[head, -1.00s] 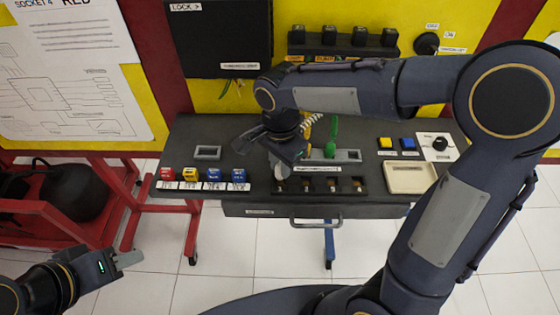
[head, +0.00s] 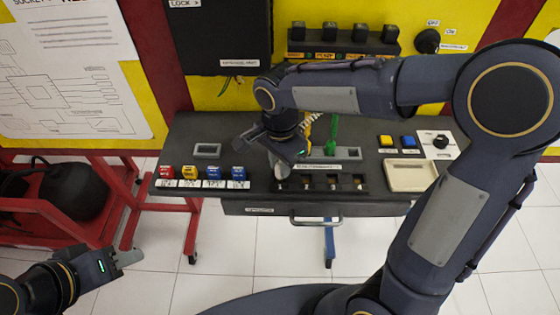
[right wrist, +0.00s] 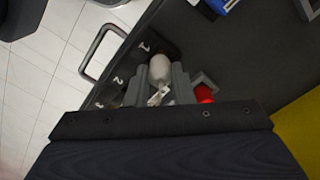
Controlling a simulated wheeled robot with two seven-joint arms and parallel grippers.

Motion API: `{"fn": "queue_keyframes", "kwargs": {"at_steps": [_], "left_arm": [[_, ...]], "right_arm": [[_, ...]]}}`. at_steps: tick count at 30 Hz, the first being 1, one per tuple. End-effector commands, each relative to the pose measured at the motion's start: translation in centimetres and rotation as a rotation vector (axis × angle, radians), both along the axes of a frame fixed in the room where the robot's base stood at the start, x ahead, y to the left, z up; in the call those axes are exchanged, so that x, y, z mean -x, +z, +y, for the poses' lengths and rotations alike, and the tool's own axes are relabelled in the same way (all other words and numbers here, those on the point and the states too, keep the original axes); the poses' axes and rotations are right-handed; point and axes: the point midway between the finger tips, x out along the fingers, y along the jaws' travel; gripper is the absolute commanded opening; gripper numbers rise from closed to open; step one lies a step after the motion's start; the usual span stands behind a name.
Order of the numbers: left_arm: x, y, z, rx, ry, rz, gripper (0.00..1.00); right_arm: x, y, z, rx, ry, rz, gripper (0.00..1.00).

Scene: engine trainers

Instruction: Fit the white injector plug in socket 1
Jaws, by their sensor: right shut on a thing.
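My right gripper (head: 281,168) is over the left end of the black socket row (head: 346,186) on the bench. In the right wrist view its grey fingers (right wrist: 158,84) are shut on the white injector plug (right wrist: 159,66). The plug's rounded end shows between the fingers, beside the socket marked 1; whether it is inside that socket cannot be told. In the head view the arm and fingers mostly hide the plug and socket 1. My left gripper (head: 130,257) is low at the left, away from the bench; whether it is open cannot be seen.
Red, yellow and blue blocks (head: 213,172) stand on the bench left of my right gripper. A green upright part (head: 332,135) stands behind the socket row. A cream tray (head: 409,176) and a black knob (head: 440,142) are at the right. A drawer handle (head: 317,221) is at the front.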

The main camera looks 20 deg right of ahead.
Motion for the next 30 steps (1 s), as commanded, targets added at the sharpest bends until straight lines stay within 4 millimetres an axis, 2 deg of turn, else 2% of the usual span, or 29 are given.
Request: {"fn": "queue_keyframes", "kwargs": {"at_steps": [20,21,23,30], "left_arm": [[0.00,-0.88,0.00,0.000,0.000,0.000,0.36],[0.01,-0.85,0.00,0.000,0.000,0.000,0.36],[0.00,-0.82,0.00,0.000,0.000,0.000,0.36],[0.00,-0.81,0.00,0.000,0.000,0.000,0.36]], "right_arm": [[0.01,-1.10,0.01,0.000,0.000,0.000,0.00],[0.01,-1.06,0.01,0.000,0.000,0.000,0.24],[0.01,-1.03,0.01,0.000,0.000,0.000,0.32],[0.00,-1.01,0.00,0.000,0.000,0.000,0.32]]}}
